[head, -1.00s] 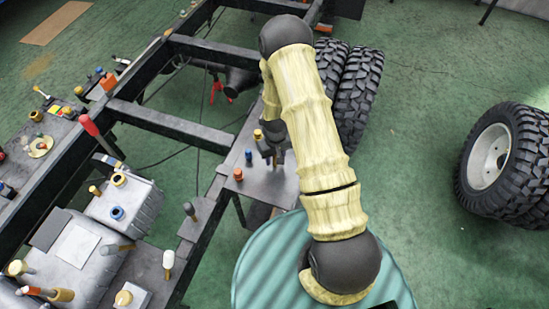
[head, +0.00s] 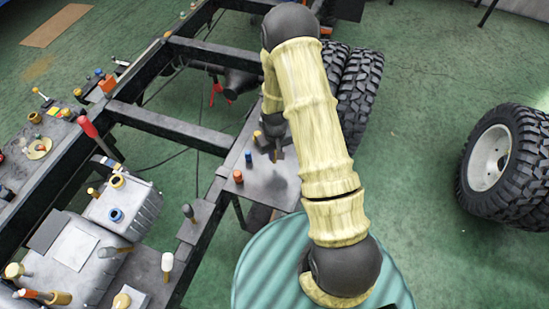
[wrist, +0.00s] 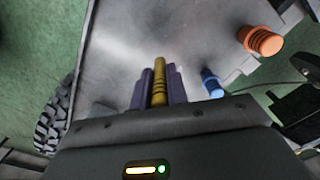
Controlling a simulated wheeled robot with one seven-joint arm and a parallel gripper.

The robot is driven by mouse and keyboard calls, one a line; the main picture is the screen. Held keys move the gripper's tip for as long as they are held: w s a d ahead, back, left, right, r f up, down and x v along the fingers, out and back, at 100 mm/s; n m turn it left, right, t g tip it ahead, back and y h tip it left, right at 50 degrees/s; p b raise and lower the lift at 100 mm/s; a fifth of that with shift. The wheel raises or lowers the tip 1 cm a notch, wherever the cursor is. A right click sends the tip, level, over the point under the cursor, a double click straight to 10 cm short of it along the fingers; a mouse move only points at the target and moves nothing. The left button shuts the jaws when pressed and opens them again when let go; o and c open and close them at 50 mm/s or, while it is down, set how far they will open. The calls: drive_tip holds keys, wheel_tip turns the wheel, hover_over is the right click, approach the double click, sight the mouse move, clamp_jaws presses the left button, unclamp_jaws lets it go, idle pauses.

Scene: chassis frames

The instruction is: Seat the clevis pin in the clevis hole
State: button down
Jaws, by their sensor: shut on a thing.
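My gripper (wrist: 160,85) is shut on a brass-yellow ribbed pin (wrist: 159,80), held between two dark purplish fingers in the wrist view. I take this to be the clevis pin; its lower end cannot be made out. In the head view my gripper (head: 274,152) is over the grey side plate (head: 272,184), partly hidden by my arm. A yellow-topped piece (head: 257,135) shows just left of it; I cannot tell if it is separate. I cannot make out the clevis hole.
A blue peg (head: 248,157) and an orange peg (head: 238,176) stand on the plate left of my gripper. They also show as blue (wrist: 212,84) and orange (wrist: 262,40) in the wrist view. Frame rails lie left, tyres (head: 358,95) beyond.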

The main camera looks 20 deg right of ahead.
wheel_tip(320, 180, up, 7)
drive_tip(key=shift+f+b, duration=0.2)
drive_tip(key=shift+b, duration=0.35)
drive_tip(key=shift+m, duration=0.9)
wheel_tip(320, 180, down, 7)
drive_tip(key=shift+w+f, duration=0.15)
